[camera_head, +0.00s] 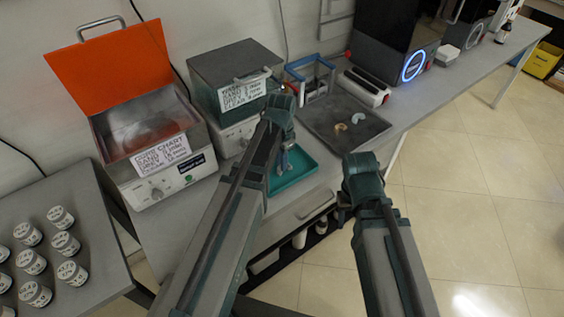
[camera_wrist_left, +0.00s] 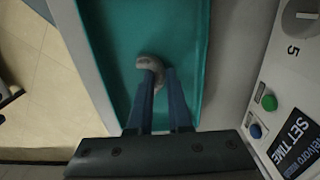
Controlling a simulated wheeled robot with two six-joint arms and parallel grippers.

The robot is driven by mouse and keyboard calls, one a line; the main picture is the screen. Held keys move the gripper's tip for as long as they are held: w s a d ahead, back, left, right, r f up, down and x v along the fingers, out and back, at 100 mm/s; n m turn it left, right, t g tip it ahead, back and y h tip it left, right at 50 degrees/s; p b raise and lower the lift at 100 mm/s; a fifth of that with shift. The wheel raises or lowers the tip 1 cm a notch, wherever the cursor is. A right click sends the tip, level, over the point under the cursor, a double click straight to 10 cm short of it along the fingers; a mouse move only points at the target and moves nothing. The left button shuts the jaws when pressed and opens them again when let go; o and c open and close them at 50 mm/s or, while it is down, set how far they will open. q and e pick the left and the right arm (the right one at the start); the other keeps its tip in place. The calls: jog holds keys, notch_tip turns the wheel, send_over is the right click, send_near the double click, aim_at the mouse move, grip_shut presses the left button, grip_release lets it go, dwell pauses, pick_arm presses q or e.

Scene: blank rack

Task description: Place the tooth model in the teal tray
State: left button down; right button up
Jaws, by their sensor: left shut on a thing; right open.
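The teal tray (camera_head: 306,168) lies on the bench near its front edge, partly hidden by my left arm. In the left wrist view the teal tray (camera_wrist_left: 188,28) fills the middle. My left gripper (camera_head: 283,168) is over the tray with its fingers pointing down. In the left wrist view its blue fingers (camera_wrist_left: 160,85) are shut on a grey, curved tooth model (camera_wrist_left: 150,63). I cannot tell whether the model touches the tray floor. My right gripper (camera_head: 346,205) is open, in front of the bench and away from the tray; its fingers are mostly hidden.
A dark grey tray (camera_head: 378,128) with two small arch-shaped pieces (camera_head: 348,122) lies behind and right. An orange-lidded bath (camera_head: 135,125) and a grey lidded machine (camera_head: 226,85) stand left and behind. Several white-lidded jars (camera_head: 66,243) stand on the left table.

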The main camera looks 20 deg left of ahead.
pick_arm(q)
jog(key=c, duration=0.8)
grip_release()
jog(key=shift+c, duration=0.2)
notch_tip(320, 180, up, 12)
jog(key=p, duration=1.3)
jog(key=s+d+n+y, duration=0.1)
jog(key=s+d+n, duration=0.3)
jog(key=s+d, duration=0.8)
jog(key=s, duration=0.3)
jog(key=shift+s+r+b, duration=0.15)
jog(key=shift+b, duration=0.15)
